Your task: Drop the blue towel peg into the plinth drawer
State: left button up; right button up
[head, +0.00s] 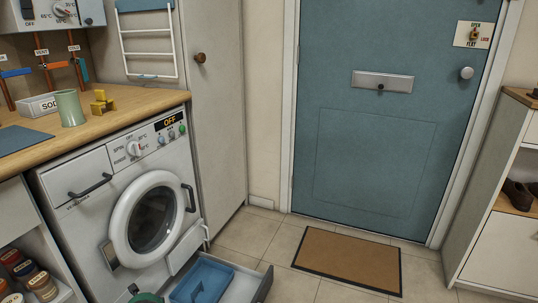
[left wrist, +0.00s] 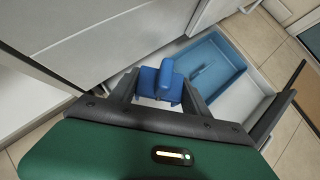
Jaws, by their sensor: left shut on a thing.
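My left gripper (left wrist: 160,91) is shut on the blue towel peg (left wrist: 165,79), which shows between its dark fingers in the left wrist view. In the head view only a bit of its green body (head: 148,298) shows at the bottom edge, and I cannot make out the peg there. The plinth drawer (head: 264,284) stands pulled out below the washing machine, with a blue tray (head: 181,294) inside. In the left wrist view the drawer (left wrist: 256,106) and the tray (left wrist: 238,62) lie beyond the peg, to the right. My right gripper is not in view.
The washing machine (head: 97,207) has its round door shut. A shelf with jars (head: 42,285) is at lower left. On the worktop (head: 135,101) stand a green cup (head: 70,108) and a yellow object (head: 102,102). The tiled floor by the doormat (head: 348,259) is clear.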

pick_arm(q)
notch_tip(320, 180, down, 6)
jog(key=b, duration=0.4)
jog(key=shift+b, duration=0.4)
jog(key=o, duration=1.4)
jog(key=shift+r, duration=0.15)
jog(key=p+v, duration=1)
jog(key=v, duration=0.6)
jog(key=shift+s+d+r, duration=0.15)
jog(key=shift+s+d, duration=0.05)
jog(key=shift+s, duration=0.1)
